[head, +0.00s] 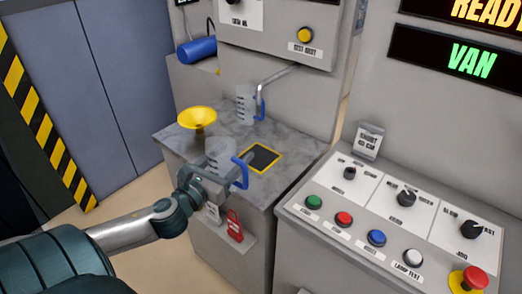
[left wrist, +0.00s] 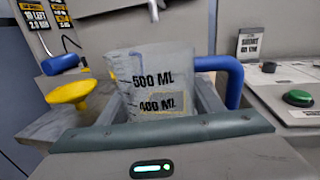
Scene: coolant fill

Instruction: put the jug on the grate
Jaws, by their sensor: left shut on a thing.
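My left gripper (head: 224,178) is shut on a clear jug (head: 221,154) with a blue handle, near the front edge of the grey counter. The jug also shows in the left wrist view (left wrist: 140,75), upright or nearly so, with 500 ML and 400 ML marks. The dark grate (head: 262,158) with a yellow border lies in the counter top, just right of the jug and its handle. I cannot tell whether the jug's base touches the counter. A second clear jug with a blue handle (head: 245,104) stands farther back, by the spout. My right gripper is not in view.
A yellow funnel (head: 198,118) stands on the counter (head: 185,140) to the left. A metal spout (head: 278,76) reaches out over the back of the counter. A control panel (head: 395,215) with buttons and knobs is at the right.

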